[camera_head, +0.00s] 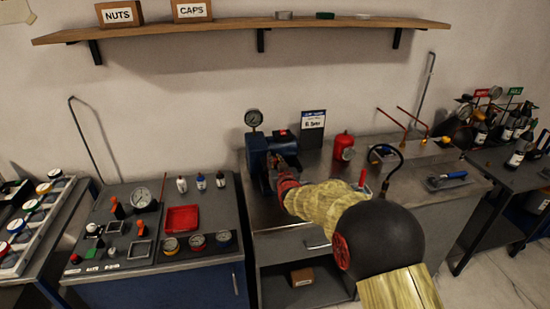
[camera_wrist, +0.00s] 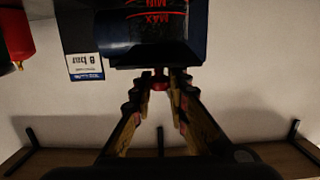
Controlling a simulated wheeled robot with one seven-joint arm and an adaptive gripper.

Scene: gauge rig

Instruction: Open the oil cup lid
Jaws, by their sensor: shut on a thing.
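The blue gauge rig (camera_head: 257,160) stands on the grey bench with a round gauge on top. In the wrist view, which is upside down, its dark blue body (camera_wrist: 140,40) carries red MAX and MIN marks. My gripper (camera_wrist: 160,82) is shut on a small red piece (camera_wrist: 159,86) at the edge of that body; it looks like the oil cup lid. The fingers hide most of it, and I cannot tell whether it is raised. In the head view my gripper (camera_head: 284,168) is against the rig's right side, its fingertips hard to make out.
A target card (camera_head: 313,120) stands behind the rig, and a red canister (camera_head: 343,146) is to its right. A curved black hose lies beyond my arm. A wooden shelf (camera_head: 240,30) spans the wall above. The left bench holds gauges and a red tray (camera_head: 182,219).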

